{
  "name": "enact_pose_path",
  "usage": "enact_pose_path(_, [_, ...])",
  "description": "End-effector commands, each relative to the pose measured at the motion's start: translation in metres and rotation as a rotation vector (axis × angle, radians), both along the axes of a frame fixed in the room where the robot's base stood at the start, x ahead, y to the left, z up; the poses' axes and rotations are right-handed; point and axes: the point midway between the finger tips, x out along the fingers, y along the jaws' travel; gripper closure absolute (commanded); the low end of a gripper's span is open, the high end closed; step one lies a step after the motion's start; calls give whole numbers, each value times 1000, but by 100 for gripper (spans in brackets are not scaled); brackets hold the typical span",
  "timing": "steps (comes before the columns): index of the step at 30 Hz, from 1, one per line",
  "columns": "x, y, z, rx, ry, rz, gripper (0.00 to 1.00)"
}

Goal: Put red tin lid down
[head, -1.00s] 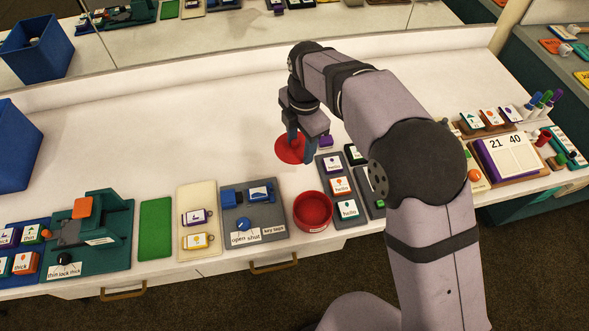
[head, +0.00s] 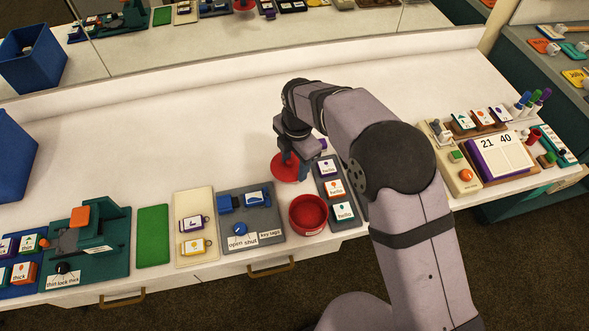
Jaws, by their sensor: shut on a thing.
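The round red tin lid (head: 284,168) is in my gripper (head: 289,157), in the middle of the white counter. The gripper points down and its fingers are shut on the lid. Part of the lid is hidden behind the fingers. I cannot tell whether the lid touches the counter or hangs just above it. The red tin (head: 308,228) stands open at the counter's front, just below the lid in the picture and apart from it.
A grey board with a blue clamp (head: 250,212) lies left of the tin. A grey strip of label cards (head: 335,188) lies close on the right. A calendar board (head: 503,157) is at far right. The counter behind and left of the lid is clear (head: 180,140).

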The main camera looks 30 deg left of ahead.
Motion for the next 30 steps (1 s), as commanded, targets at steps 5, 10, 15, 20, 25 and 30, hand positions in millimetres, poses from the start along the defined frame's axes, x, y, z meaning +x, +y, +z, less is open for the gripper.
enact_pose_path(5, [-1, -1, -17, -3, 2, 0, 73])
enact_pose_path(10, [0, -1, -34, -1, 2, 0, 73])
enact_pose_path(15, [0, 0, -36, -1, 0, 0, 73])
enact_pose_path(20, [0, 0, -37, -1, 0, 0, 73])
enact_pose_path(25, [0, 0, -38, -1, 0, 0, 34])
enact_pose_path(30, [0, 0, -38, -1, 0, 0, 34])
